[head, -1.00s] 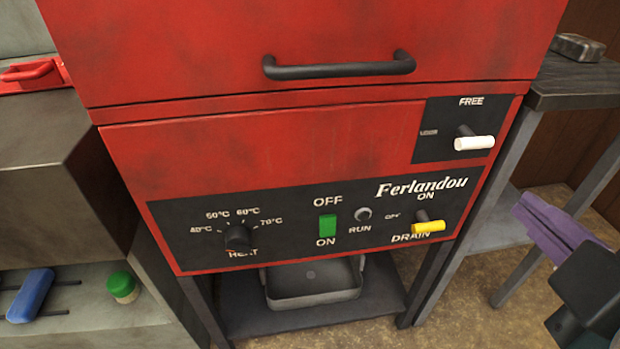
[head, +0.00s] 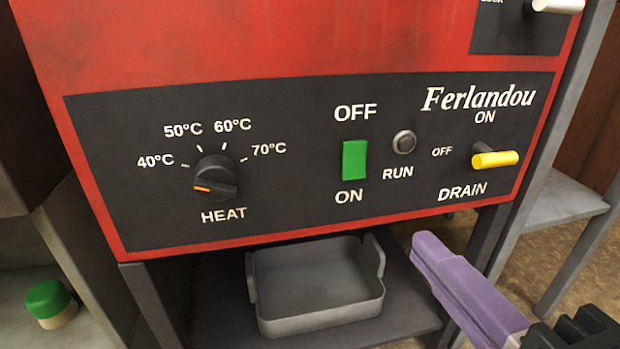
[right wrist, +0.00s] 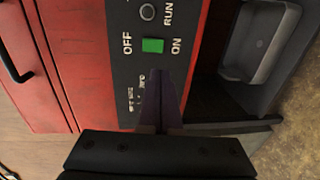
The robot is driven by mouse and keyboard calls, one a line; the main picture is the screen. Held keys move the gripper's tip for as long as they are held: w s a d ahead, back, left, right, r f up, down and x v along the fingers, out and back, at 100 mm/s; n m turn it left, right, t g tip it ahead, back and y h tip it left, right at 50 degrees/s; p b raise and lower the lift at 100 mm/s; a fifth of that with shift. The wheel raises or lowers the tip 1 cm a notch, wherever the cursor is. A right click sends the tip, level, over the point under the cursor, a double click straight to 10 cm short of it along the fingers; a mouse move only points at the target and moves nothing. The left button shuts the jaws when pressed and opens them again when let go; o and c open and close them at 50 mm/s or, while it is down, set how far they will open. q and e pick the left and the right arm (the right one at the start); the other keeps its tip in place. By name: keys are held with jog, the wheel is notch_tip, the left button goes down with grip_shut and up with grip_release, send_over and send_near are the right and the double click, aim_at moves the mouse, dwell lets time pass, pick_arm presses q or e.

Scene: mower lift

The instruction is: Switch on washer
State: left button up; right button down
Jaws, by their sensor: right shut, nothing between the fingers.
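The red washer (head: 250,40) has a black control panel (head: 110,150). A green switch (head: 354,160) sits on it between OFF above and ON below. It also shows in the right wrist view (right wrist: 152,45), sideways. My right gripper (head: 426,243), with purple fingers, is shut and empty, below and right of the switch in the head view. In the right wrist view its fingers (right wrist: 160,80) lie just below the switch. My left gripper is out of view.
A grey tray (head: 318,285) stands on the shelf under the washer. A green-lidded jar (head: 48,302) stands at the lower left. A white handle (head: 557,5) sits at the upper right. A grey side table (head: 570,200) stands right of the washer.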

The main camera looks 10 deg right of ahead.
dwell(0.3)
send_near(356, 174)
jog(key=w, duration=0.6)
jog(key=shift+w+a+f, duration=0.2)
jog(key=shift+w+f, duration=0.2)
jog(key=shift+f, duration=0.1)
jog(key=shift+w+f+b, duration=0.15)
jog(key=shift+f+b, duration=0.15)
jog(key=shift+b, duration=0.65)
jog(key=shift+r+p, duration=0.3)
